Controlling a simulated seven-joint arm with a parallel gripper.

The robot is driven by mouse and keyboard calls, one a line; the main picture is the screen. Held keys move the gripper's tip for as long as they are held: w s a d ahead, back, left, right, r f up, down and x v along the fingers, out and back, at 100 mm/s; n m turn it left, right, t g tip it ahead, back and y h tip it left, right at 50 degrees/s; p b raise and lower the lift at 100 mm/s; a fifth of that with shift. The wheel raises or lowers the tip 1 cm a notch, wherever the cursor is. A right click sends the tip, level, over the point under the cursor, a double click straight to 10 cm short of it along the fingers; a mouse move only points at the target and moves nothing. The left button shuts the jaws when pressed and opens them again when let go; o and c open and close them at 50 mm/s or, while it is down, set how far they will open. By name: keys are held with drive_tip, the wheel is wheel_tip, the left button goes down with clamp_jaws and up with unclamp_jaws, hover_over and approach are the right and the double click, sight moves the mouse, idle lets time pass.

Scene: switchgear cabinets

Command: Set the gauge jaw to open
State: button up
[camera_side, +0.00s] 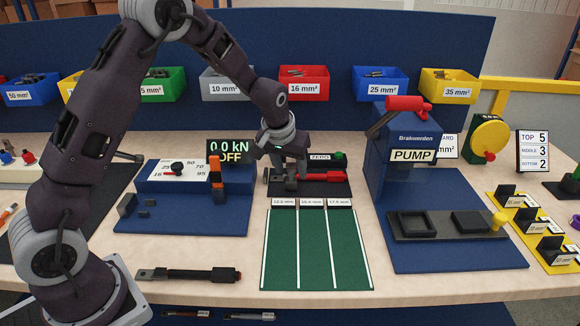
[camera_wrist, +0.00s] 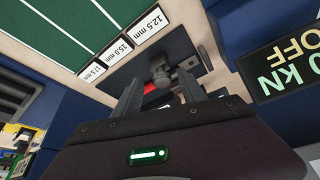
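The gauge is a black base (camera_side: 312,189) with a red bar (camera_side: 332,178) on its right, on the table behind the green lane mat. Its grey jaw parts (camera_wrist: 160,72) show in the wrist view just beyond my fingertips. My gripper (camera_side: 287,178) is low over the left part of the gauge, pointing down, and hides much of the jaw in the side view. In the wrist view my gripper (camera_wrist: 160,88) has its two fingers apart, with a gap between them. I cannot tell whether a finger touches the jaw or how far the jaw is open.
A display (camera_side: 228,152) reading 0.0 kN OFF stands left of the gauge, and a ZERO label (camera_side: 320,157) with a green button stands behind. The green mat (camera_side: 316,250) in front is empty.

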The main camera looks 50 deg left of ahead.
drive_tip(key=a+v, duration=0.1)
drive_tip(key=v, duration=0.6)
drive_tip(key=shift+d, duration=0.45)
drive_tip(key=shift+s, duration=0.1)
drive_tip(key=s+d+r+m+t+h, duration=0.1)
drive_tip(key=s+d+r, duration=0.2)
drive_tip(key=s+r, duration=0.4)
drive_tip(key=s+d+r+m, duration=0.1)
drive_tip(key=s+d+r, duration=0.1)
drive_tip(key=s+r, duration=0.5)
drive_tip(key=s+d+f+m, duration=0.1)
drive_tip(key=s, duration=0.8)
drive_tip(key=s+d+f+m, duration=0.1)
drive_tip(key=s+f, duration=0.1)
drive_tip(key=s, duration=0.7)
drive_tip(key=shift+d+f+t+h, duration=0.2)
drive_tip(key=shift+d+t+h, duration=0.1)
drive_tip(key=shift+d, duration=0.1)
